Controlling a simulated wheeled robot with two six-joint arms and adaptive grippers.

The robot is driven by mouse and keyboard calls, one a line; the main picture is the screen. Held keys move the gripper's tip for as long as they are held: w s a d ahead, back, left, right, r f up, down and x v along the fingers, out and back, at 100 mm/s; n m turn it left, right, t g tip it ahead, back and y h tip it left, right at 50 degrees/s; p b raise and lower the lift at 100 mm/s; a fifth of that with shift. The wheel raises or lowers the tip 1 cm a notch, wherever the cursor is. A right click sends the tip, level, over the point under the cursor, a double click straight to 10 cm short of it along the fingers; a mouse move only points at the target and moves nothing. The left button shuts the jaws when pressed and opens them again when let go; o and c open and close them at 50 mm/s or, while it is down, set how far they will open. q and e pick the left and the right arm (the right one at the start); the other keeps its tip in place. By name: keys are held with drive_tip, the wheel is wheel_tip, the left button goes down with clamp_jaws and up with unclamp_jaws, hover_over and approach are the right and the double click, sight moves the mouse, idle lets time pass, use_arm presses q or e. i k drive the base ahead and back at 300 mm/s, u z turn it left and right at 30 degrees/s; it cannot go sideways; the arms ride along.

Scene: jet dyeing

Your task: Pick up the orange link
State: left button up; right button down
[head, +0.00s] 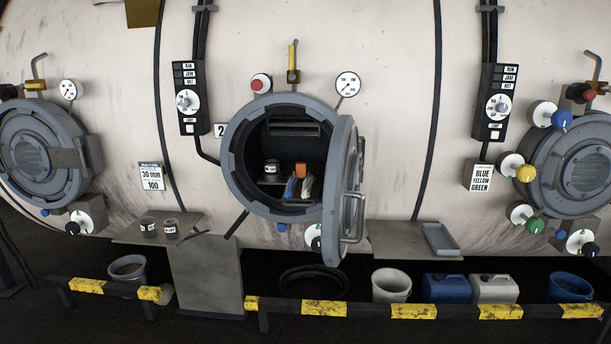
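A small orange piece (301,169), which looks like the orange link, is inside the open round port in the middle of the big white machine. It sits at the back, above and between a blue cloth-like piece (290,187) and a pale one (307,187). Its exact shape is too small to tell. A labelled jar (271,167) stands to its left in the port. The open door (343,190) hangs at the right side of the port. Neither of my grippers is in view.
A yellow-black barrier (325,308) runs along the front. Buckets and canisters (446,288) stand behind it.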

sight(300, 166)
drive_tip(key=z, duration=0.75)
drive_tip(key=i, duration=1.1)
drive_tip(key=u, duration=0.2)
